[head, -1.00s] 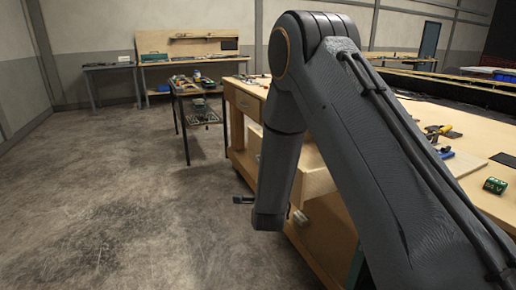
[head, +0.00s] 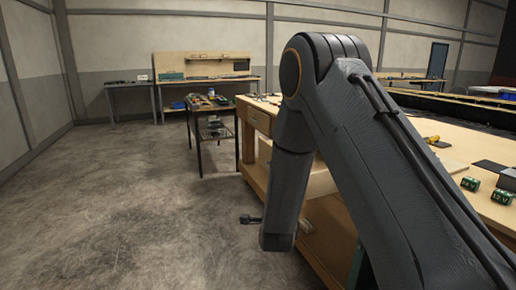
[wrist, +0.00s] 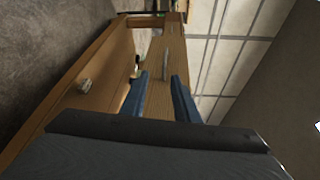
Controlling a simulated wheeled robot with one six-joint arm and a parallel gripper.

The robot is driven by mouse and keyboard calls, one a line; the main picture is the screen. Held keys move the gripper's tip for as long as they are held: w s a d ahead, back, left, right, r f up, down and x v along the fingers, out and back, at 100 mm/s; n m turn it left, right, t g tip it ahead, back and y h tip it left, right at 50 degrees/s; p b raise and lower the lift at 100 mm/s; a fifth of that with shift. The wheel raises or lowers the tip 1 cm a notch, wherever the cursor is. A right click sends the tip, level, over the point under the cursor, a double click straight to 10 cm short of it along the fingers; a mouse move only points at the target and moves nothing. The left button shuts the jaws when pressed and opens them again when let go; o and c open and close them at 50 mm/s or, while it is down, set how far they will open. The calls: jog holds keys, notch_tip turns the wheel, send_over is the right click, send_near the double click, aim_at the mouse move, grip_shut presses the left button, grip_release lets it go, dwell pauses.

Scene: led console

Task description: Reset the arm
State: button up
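My arm shows large in the head view, bent at the elbow with the forearm pointing down beside the workbench (head: 461,140). A small dark piece sticks out left near the forearm's lower end. The gripper's fingers cannot be made out clearly there. In the wrist view my gripper (wrist: 159,76) shows two blue fingers, apart with a clear gap and nothing held between them. A wooden drawer front with a metal handle (wrist: 165,65) lies beyond the fingers; whether they touch it I cannot tell.
Green boxes (head: 470,184) and a yellow-handled tool (head: 432,139) lie on the workbench. A dark cart (head: 212,130) with items stands behind it. Benches (head: 205,82) line the back wall. The concrete floor (head: 110,210) on the left is clear.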

jog(key=s+d+r+n+g, duration=0.1)
jog(key=s+d+n+g, duration=0.4)
jog(key=s, duration=0.8)
jog(key=s+d+r+n+g+p, duration=0.1)
jog(key=s+d+n+g, duration=0.4)
jog(key=s, duration=0.8)
jog(key=s+d+r+n+g, duration=0.1)
jog(key=s+d+n+g, duration=0.4)
jog(key=s+n, duration=0.4)
jog(key=s+g, duration=0.1)
jog(key=s, duration=0.4)
jog(key=shift+n+g+p, duration=0.3)
jog(key=shift+g+p, duration=0.1)
